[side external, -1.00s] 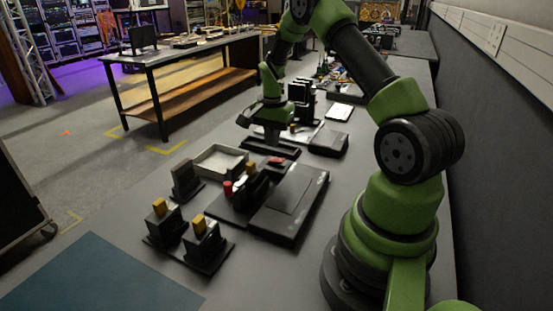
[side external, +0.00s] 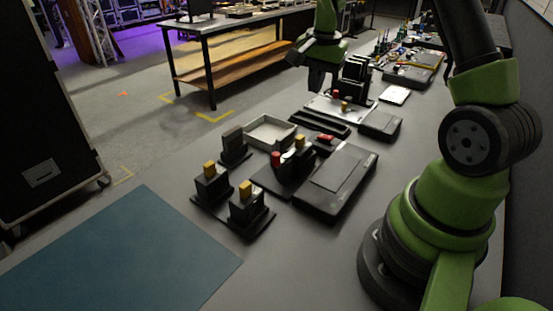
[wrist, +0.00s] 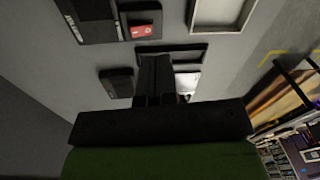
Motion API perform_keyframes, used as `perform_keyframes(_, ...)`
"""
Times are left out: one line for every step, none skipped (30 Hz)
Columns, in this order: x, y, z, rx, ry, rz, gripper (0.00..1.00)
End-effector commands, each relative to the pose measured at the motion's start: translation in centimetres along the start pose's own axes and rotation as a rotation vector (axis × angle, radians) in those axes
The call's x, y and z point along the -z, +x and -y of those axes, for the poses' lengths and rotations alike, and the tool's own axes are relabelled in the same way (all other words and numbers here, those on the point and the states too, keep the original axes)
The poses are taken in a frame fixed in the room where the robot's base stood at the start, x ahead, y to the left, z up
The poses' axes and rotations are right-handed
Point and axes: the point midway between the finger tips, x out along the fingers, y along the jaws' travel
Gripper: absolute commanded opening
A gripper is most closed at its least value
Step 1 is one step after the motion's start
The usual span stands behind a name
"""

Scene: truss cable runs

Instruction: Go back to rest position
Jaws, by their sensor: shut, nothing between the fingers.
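My gripper (side external: 317,82) hangs from the green wrist in the side view, fingers pointing down, above the table and apart from the objects below. Its dark fingers (wrist: 154,66) are together and empty in the wrist view. A long black tray (side external: 320,123) lies on the table below and near the gripper; part of it shows behind the fingers in the wrist view (wrist: 196,52).
A black stand with yellow-topped blocks (side external: 240,215), a grey open bin (side external: 270,131), a flat black case (side external: 337,183) and a small black box (side external: 380,125) stand on the grey table. A blue mat (side external: 120,255) lies front left. A tall black rack block (side external: 354,80) stands right of the gripper.

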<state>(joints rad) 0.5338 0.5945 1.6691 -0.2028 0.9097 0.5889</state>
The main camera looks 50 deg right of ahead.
Motion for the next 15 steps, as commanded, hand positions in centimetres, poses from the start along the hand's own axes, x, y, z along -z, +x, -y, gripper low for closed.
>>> perform_keyframes(-1.7,-2.4,0.5,0.04,-0.067,-0.018,0.0)
perform_keyframes(-2.7,-3.6,0.6,0.06,-0.108,-0.025,0.0)
perform_keyframes(-4.1,-5.1,0.6,0.088,-0.161,-0.034,0.0)
perform_keyframes(-5.1,-6.2,0.6,0.109,-0.202,-0.042,0.0)
perform_keyframes(-6.1,-7.2,0.4,0.129,-0.243,-0.049,0.0)
perform_keyframes(-7.5,-8.6,0.1,0.158,-0.296,-0.059,0.0)
perform_keyframes(-8.5,-9.5,-0.1,0.18,-0.336,-0.066,0.0)
perform_keyframes(-9.6,-10.3,-0.5,0.201,-0.376,-0.074,0.0)
perform_keyframes(-10.9,-11.4,-1.1,0.229,-0.429,-0.083,0.0)
perform_keyframes(-11.9,-12.1,-1.5,0.252,-0.47,-0.091,0.0)
perform_keyframes(-12.9,-12.8,-2.0,0.274,-0.51,-0.099,0.0)
perform_keyframes(-14.1,-13.5,-2.8,0.304,-0.563,-0.109,0.0)
perform_keyframes(-15.1,-14.1,-3.5,0.327,-0.602,-0.117,0.0)
perform_keyframes(-15.9,-14.5,-4.1,0.349,-0.641,-0.124,0.0)
perform_keyframes(-17.0,-15.0,-5.0,0.379,-0.693,-0.134,0.0)
